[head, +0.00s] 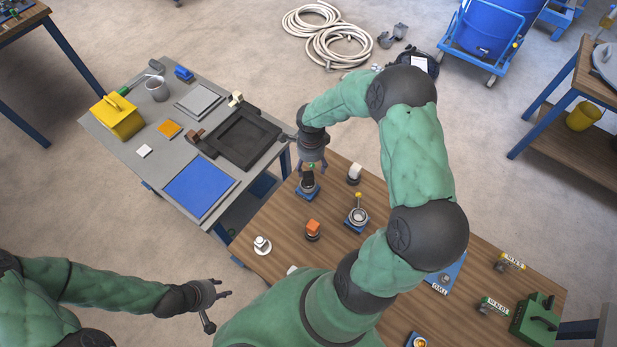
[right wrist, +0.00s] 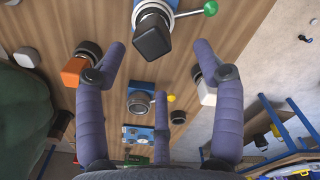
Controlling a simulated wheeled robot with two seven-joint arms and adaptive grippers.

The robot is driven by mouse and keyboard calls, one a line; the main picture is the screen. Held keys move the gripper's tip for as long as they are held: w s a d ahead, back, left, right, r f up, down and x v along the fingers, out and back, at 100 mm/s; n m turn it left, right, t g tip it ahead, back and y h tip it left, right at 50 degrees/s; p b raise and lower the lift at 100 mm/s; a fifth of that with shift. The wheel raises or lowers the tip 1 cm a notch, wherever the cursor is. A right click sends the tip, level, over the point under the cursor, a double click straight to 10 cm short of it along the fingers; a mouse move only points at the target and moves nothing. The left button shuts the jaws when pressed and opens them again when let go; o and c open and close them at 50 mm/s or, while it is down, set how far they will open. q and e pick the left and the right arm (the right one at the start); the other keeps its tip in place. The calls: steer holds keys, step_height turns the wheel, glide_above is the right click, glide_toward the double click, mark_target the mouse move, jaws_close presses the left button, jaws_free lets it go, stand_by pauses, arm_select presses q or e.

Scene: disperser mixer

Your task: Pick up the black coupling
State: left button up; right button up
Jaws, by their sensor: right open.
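The black coupling (right wrist: 152,35) is a dark rounded block on a small blue base, beside a green-knobbed lever (right wrist: 210,8). In the head view, the coupling (head: 308,182) is at the wooden table's far edge, partly hidden under my right gripper (head: 312,166). In the right wrist view, my right gripper (right wrist: 158,50) is open and empty, its fingers spread either side of the line to the coupling. The coupling lies just beyond the fingertips, and I see no contact. My left gripper (head: 218,297) is open and empty, off the table at lower left.
An orange-topped coupling (head: 312,228), a white-topped coupling (head: 354,173), a ringed fixture with a yellow knob (head: 357,216) and a white round piece (head: 262,243) stand nearby on the wooden table (head: 285,215). A grey table (head: 140,125) with trays adjoins at left.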

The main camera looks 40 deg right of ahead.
mark_target(309, 175)
step_height(309, 175, down, 3)
steer(key=shift+w+d+r, duration=0.15)
steer(key=f, duration=0.2)
steer(key=a+f, duration=0.1)
steer(key=f, duration=0.1)
steer(key=shift+a+f, duration=0.15)
steer(key=shift+f, duration=0.5)
jaws_close()
